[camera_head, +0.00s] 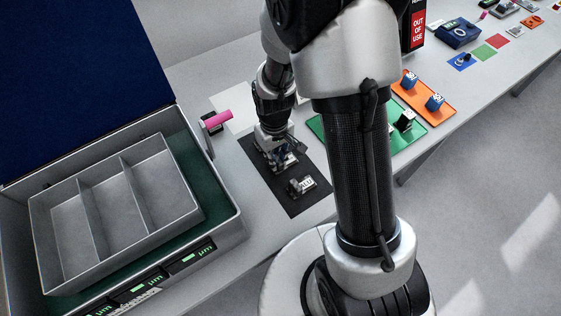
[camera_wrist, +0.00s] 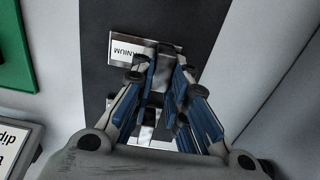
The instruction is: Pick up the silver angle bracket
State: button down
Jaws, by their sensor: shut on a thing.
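My gripper (camera_head: 279,158) points down over the dark mat (camera_head: 256,172) in the head view. In the wrist view its blue-padded fingers (camera_wrist: 162,78) are closed on the upright part of a silver angle bracket (camera_wrist: 163,66). A white label ending in "ANIUM" (camera_wrist: 126,50) shows beside the fingertips. The fingers hide much of the held bracket, and I cannot tell whether it touches the mat. A second metal bracket-like piece with a label (camera_head: 302,186) lies on the mat, nearer the table's front edge. A silver piece (camera_wrist: 148,130) also shows between the fingers.
A grey three-compartment tray (camera_head: 118,210) sits in an open case (camera_head: 228,222) at left. A pink-handled tool (camera_head: 215,121) stands behind the mat. A green mat (camera_head: 412,140) and an orange tray (camera_head: 440,112) with blue pieces are at right. My arm hides part of the table.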

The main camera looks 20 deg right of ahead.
notch_tip(320, 180, up, 20)
jog(key=p, duration=0.6)
